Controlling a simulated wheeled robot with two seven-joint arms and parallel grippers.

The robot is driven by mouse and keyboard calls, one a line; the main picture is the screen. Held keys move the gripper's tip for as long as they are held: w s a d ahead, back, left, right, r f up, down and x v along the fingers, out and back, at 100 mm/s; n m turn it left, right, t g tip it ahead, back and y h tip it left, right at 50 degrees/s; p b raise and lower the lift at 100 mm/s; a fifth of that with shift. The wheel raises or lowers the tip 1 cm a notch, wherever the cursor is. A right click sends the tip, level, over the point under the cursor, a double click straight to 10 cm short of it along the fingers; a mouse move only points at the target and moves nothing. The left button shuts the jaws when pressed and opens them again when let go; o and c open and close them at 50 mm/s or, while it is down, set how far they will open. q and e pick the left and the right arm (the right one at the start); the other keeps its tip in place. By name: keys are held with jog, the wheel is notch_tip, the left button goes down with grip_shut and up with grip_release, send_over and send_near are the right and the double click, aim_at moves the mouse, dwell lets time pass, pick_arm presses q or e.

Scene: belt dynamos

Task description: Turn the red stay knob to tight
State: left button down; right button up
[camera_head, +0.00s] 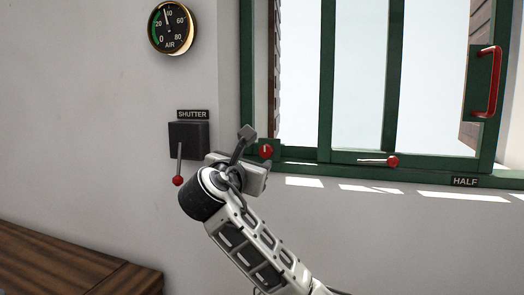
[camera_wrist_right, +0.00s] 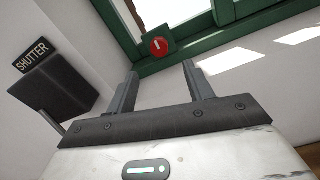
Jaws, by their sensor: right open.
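The red stay knob (camera_head: 265,151) is a small round knob with a pale line across it. It sits on a green block at the lower left corner of the window frame. In the right wrist view the knob (camera_wrist_right: 158,46) is beyond the fingertips, roughly between them, its pale line slightly tilted from upright. My right gripper (camera_head: 247,143) is just left of the knob in the head view. In the right wrist view this gripper (camera_wrist_right: 160,71) is open, with nothing between its fingers. No marking for tight is readable. My left gripper is not in view.
Left of the gripper, a black SHUTTER box (camera_head: 188,140) carries a lever with a red ball (camera_head: 178,180). A window stay with a red end (camera_head: 392,161) lies along the sill. A red handle (camera_head: 487,82) is on the right sash. A wooden top (camera_head: 70,265) is lower left.

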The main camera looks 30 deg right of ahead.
aim_at(265, 152)
jog(key=p+x, duration=0.1)
jog(key=x, duration=0.8)
jog(key=shift+w+d+p, duration=0.2)
jog(key=shift+w+p, duration=0.05)
jog(key=shift+p, duration=0.1)
jog(key=c, duration=1)
